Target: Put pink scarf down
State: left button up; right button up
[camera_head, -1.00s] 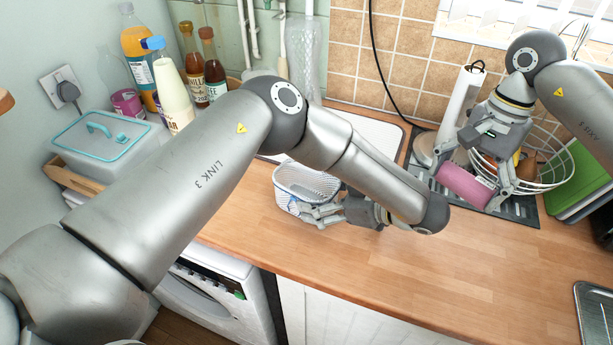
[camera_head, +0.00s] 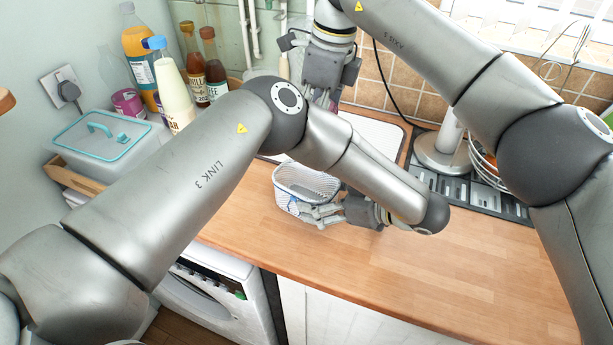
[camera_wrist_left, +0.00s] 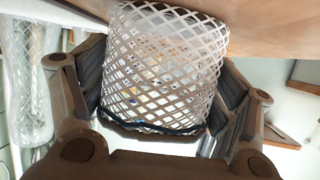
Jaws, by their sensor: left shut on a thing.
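My left gripper (camera_head: 316,211) is shut on a white mesh basket (camera_head: 300,183) at the counter's middle. In the left wrist view the basket (camera_wrist_left: 167,65) sits between the two fingers, its lattice wall facing me. My right gripper (camera_head: 324,92) is at the top middle, pointing down behind my left arm.
A white board (camera_head: 371,132) lies behind my left arm. A paper towel stand (camera_head: 442,153) and dark drying mat (camera_head: 480,199) are at the right. Bottles (camera_head: 171,90) and a lidded tub (camera_head: 100,148) stand at the left. The front wooden counter (camera_head: 400,270) is clear.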

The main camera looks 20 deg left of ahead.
jog(key=shift+s+a+f, duration=0.15)
jog(key=shift+s+a, duration=0.15)
jog(key=shift+s, duration=0.2)
jog(key=shift+s+a+f, duration=0.1)
jog(key=shift+s+a, duration=0.15)
jog(key=shift+s, duration=0.2)
notch_tip(320, 180, down, 10)
jog(key=shift+r, duration=0.15)
jog(key=shift+s, duration=0.1)
jog(key=o, duration=0.8)
jog(key=shift+f, duration=0.2)
jog(key=shift+d+r, duration=0.2)
jog(key=shift+r, duration=1.1)
jog(key=shift+d+r, duration=0.15)
jog(key=shift+r, duration=1.2)
jog(key=shift+d+r, duration=0.2)
jog(key=shift+r, duration=1.1)
